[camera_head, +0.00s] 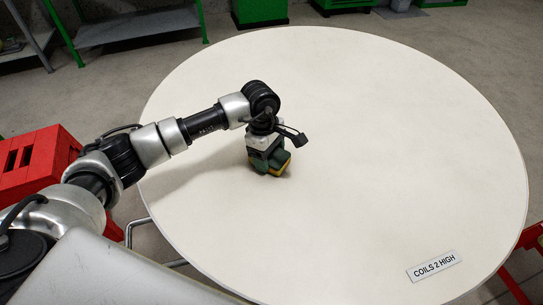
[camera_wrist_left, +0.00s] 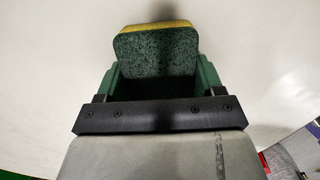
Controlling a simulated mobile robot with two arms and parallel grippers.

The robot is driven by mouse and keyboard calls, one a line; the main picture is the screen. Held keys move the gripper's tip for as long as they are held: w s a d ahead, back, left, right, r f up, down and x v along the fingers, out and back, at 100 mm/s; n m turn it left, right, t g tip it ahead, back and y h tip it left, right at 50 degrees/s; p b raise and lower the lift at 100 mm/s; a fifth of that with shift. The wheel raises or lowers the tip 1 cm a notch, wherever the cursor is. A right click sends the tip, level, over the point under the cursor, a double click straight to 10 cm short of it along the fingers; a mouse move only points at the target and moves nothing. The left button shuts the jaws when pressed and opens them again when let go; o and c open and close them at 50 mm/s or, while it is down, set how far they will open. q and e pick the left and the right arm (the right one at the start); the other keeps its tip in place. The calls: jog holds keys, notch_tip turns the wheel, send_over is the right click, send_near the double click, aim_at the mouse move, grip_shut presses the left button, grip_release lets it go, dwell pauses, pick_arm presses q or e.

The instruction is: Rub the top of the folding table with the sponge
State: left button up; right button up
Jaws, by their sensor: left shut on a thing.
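The folding table (camera_head: 400,130) has a round, pale cream top that fills most of the head view. My left gripper (camera_head: 268,163) is over the table, left of its middle, pointing down. It is shut on the sponge (camera_head: 281,168), which is dark green with a yellow layer. The sponge is at or very near the table top; I cannot tell for sure that it touches. In the left wrist view the sponge (camera_wrist_left: 157,50) sits between the green fingers of my left gripper (camera_wrist_left: 157,80), its yellow side facing away. My right gripper is not in view.
A label reading "COILS 2 HIGH" (camera_head: 434,266) lies on the table near its front right edge. A red crate-like object (camera_head: 38,160) stands left of the table. Green-framed shelving (camera_head: 135,25) is behind. The rest of the table top is clear.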

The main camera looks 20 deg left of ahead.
pick_arm(q)
jog(key=r, duration=0.2)
jog(key=r+p, duration=0.1)
jog(key=r, duration=0.1)
jog(key=shift+s+d, duration=0.2)
jog(key=shift+s, duration=0.1)
jog(key=shift+r, duration=0.35)
jog(key=shift+w+r+p, duration=0.15)
jog(key=shift+r+p, duration=0.5)
jog(key=shift+r, duration=0.05)
jog(key=shift+r+p, duration=0.35)
jog(key=shift+r, duration=0.45)
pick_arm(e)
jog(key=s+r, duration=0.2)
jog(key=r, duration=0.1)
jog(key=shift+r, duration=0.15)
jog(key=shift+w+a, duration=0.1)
